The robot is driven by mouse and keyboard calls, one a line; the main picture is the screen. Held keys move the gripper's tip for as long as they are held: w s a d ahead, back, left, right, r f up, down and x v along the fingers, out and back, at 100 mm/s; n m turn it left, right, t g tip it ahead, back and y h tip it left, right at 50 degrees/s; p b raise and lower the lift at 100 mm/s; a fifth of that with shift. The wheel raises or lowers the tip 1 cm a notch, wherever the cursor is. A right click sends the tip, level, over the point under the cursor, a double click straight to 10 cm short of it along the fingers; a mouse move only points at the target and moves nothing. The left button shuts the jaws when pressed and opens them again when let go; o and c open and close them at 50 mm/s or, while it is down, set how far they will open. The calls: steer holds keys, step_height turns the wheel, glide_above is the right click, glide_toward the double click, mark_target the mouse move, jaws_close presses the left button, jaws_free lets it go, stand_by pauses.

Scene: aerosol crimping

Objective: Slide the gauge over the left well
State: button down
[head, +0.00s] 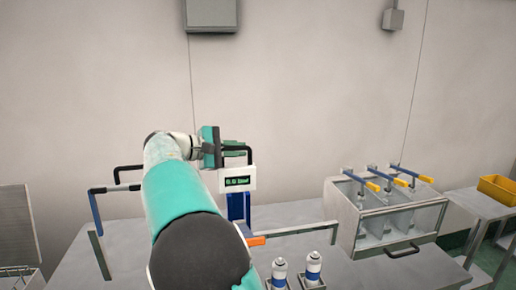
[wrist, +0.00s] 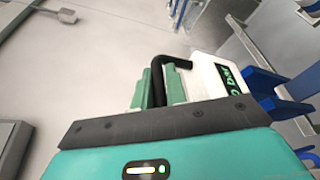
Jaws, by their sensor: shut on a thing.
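The gauge (head: 237,180) is a white box with a dark display with green characters and a black handle on top. Blue parts show below it. In the wrist view the gauge (wrist: 212,75) is at upper right, tilted. My gripper (head: 233,149) has its green fingers shut on the black handle; in the wrist view, the fingers (wrist: 158,90) lie either side of the handle (wrist: 171,66). Two cans with blue bands, the left one (head: 279,272) and right one (head: 313,267), stand in small holders at the front. I cannot make out which opening is the left well.
A clear-fronted cabinet (head: 403,220) with several yellow-handled levers stands right on the grey bench (head: 290,214). A yellow bin (head: 497,189) sits on a side table. A black-and-blue bar frame (head: 96,212) stands left. An orange-tipped part (head: 257,241) lies beside my arm.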

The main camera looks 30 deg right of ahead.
steer(key=shift+w+a+r, duration=0.2)
steer(key=shift+w+a, duration=0.05)
steer(key=shift+a, duration=0.45)
steer(key=c, duration=1.5)
jaws_free()
steer(key=shift+w+a, duration=0.1)
steer(key=shift+a, duration=0.15)
steer(key=shift+o, duration=0.2)
steer(key=shift+d+f, duration=0.1)
steer(key=shift+d, duration=0.2)
steer(key=v, duration=1.3)
steer(key=shift+a, duration=0.4)
